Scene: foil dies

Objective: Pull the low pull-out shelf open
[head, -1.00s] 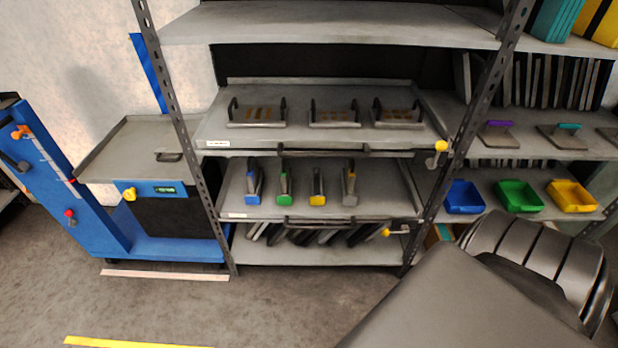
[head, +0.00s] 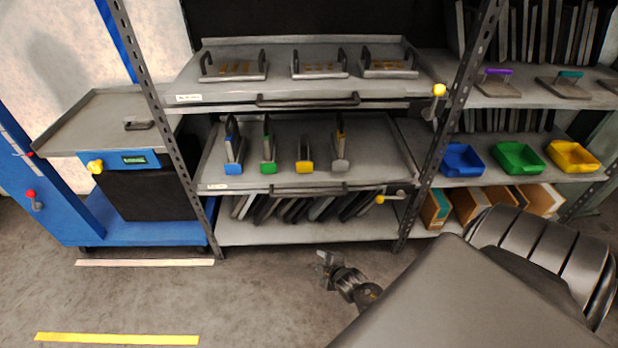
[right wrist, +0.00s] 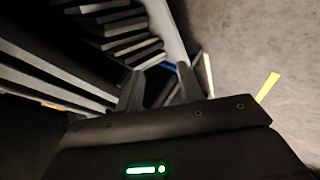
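The low pull-out shelf (head: 212,180) is the grey tray in the middle bay, below a similar upper one. It carries several upright dies with blue, green, yellow and grey bases. Its dark bar handle (head: 325,191) runs along the front edge. A yellow-knobbed latch lever (head: 380,199) lies sideways at its right end. My right gripper (head: 319,265) is below and in front of the handle, over the floor, apart from the shelf. In the right wrist view its two fingers (right wrist: 160,88) stand apart with nothing between them. My left gripper is not in view.
The upper pull-out shelf (head: 185,92) carries framed plates; its yellow knob (head: 439,90) is raised. Dark rack posts (head: 470,90) flank the bay. A blue cart (head: 150,225) stands at left. The floor in front is clear.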

